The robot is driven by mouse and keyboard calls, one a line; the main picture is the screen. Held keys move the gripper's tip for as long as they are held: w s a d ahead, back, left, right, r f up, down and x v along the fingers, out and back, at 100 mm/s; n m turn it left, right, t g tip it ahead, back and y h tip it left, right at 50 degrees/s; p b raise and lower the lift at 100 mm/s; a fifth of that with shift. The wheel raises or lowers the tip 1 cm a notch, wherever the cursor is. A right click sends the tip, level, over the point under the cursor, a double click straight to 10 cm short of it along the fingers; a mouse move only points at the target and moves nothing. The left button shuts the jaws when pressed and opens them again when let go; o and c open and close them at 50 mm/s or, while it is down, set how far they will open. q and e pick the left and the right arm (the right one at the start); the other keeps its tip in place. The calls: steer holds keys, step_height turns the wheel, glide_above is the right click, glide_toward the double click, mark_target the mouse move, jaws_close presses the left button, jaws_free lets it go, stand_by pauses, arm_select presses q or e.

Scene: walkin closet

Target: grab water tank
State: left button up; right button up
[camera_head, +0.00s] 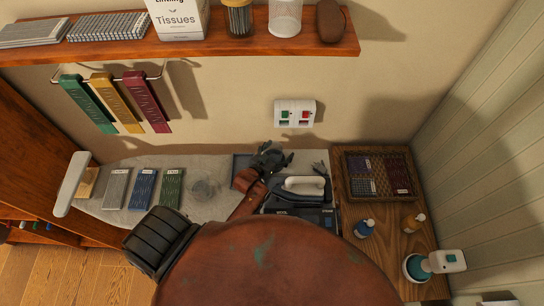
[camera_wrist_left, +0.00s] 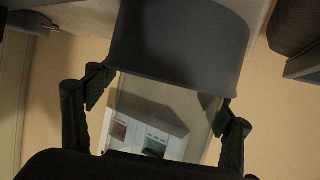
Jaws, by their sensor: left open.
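My left gripper (camera_head: 270,158) is open at the back left of the dark iron station (camera_head: 318,216), close to the wall. In the left wrist view my left gripper (camera_wrist_left: 155,108) has its fingers apart, one on each side of a clear panel (camera_wrist_left: 175,105) that looks like the water tank. The panel joins a dark grey rounded body (camera_wrist_left: 180,40). I cannot tell whether either finger touches it. In the head view the tank is not clearly visible near the gripper and arm. The iron (camera_head: 303,190) with a white handle rests on the station. My right gripper is not in view.
A wall socket (camera_head: 295,113) with green and red switches is above the station. A wooden table (camera_head: 395,240) with a divided tray (camera_head: 379,153) and bottles stands to the right. A shelf (camera_head: 230,46) overhangs.

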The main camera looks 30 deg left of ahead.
arm_select(q)
steer(key=shift+w, duration=0.1)
steer(key=shift+c, duration=0.2)
steer(key=shift+f, duration=0.1)
steer(key=c, duration=1.5)
steer(key=shift+o, duration=0.2)
